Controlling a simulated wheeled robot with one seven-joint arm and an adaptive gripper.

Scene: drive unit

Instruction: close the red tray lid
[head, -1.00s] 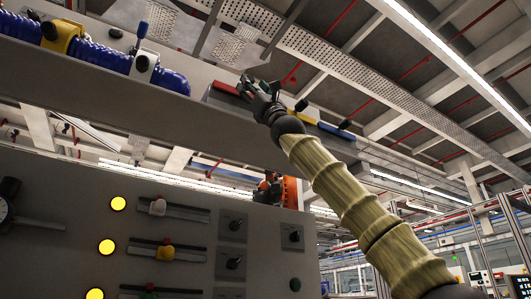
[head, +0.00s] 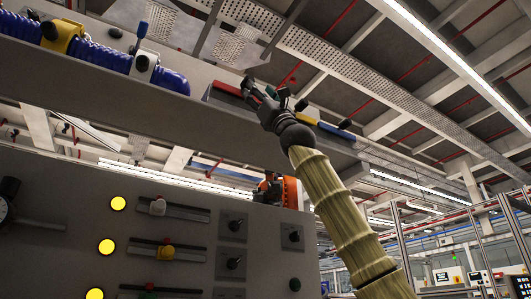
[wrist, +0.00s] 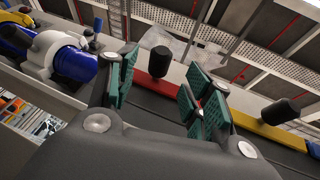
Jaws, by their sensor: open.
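The red tray lid shows as a red strip with a black knob (wrist: 159,62) in the wrist view; the strip (wrist: 152,88) lies between my finger pads in the picture. In the head view the red part (head: 224,91) sits on the high shelf, partly hidden by my gripper. My gripper (head: 270,88) is open and empty at the shelf's front. In the wrist view its green-padded fingers (wrist: 162,88) stand apart on either side of the knob, and no contact is clear. I cannot tell how far the lid is open.
A yellow strip (wrist: 265,130) with its own black knob (wrist: 282,111) is to the right of the red one, then a blue one (head: 336,130). A blue ribbed hose (head: 95,58) with clamps lies to the left. A grey control panel (head: 150,240) stands below.

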